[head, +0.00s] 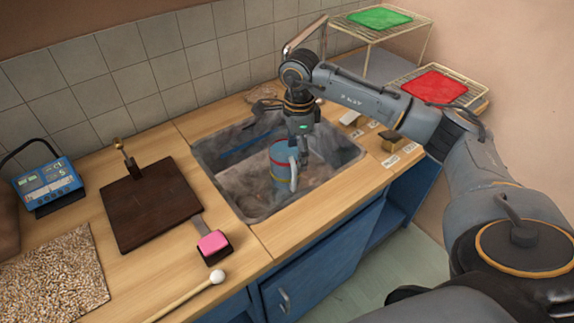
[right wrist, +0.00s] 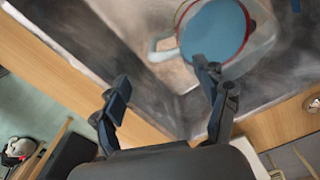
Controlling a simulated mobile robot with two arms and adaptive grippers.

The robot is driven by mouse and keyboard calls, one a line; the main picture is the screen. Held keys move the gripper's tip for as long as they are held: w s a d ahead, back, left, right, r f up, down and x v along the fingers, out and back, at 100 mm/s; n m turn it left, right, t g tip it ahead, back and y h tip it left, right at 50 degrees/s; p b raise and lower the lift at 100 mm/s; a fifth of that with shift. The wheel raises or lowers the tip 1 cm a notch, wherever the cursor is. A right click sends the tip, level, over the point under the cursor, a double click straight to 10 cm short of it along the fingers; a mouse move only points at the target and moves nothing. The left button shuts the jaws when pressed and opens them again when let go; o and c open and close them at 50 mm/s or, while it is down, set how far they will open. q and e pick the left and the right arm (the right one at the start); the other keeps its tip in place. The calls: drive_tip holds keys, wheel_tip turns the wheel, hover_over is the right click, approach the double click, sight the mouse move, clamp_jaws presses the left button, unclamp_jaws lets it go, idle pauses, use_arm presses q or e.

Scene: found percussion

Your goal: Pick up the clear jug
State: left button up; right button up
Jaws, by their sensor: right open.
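The clear jug (head: 281,164) stands in the sink, with blue inside, a red band near its top and a pale handle. In the right wrist view the jug (right wrist: 215,35) is seen from above, its handle pointing left. My right gripper (head: 301,152) is over the sink at the jug's handle side, partly covering the jug. In the right wrist view my open gripper (right wrist: 163,77) has its fingers apart with nothing between them; the right fingertip overlaps the jug's lower edge in the picture. I cannot tell whether it touches. My left gripper is not in view.
The grey sink (head: 225,185) has walls around the jug. A dark board (head: 150,205), a pink block (head: 213,243), a mallet (head: 190,295) and a blue device (head: 48,188) lie left. Wire racks with green (head: 380,18) and red (head: 434,87) mats stand at the back right.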

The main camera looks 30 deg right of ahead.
sight(292, 162)
drive_tip(key=shift+w+a+f+p, duration=0.15)
drive_tip(key=shift+f+p, duration=0.1)
drive_tip(key=shift+f, duration=0.95)
drive_tip(key=shift+w+f+p, duration=0.2)
drive_tip(key=shift+f, duration=0.95)
drive_tip(key=shift+w+a+f+p, duration=0.15)
drive_tip(key=shift+f+p, duration=0.1)
drive_tip(key=shift+f, duration=0.95)
clamp_jaws()
drive_tip(key=shift+w+r, duration=0.1)
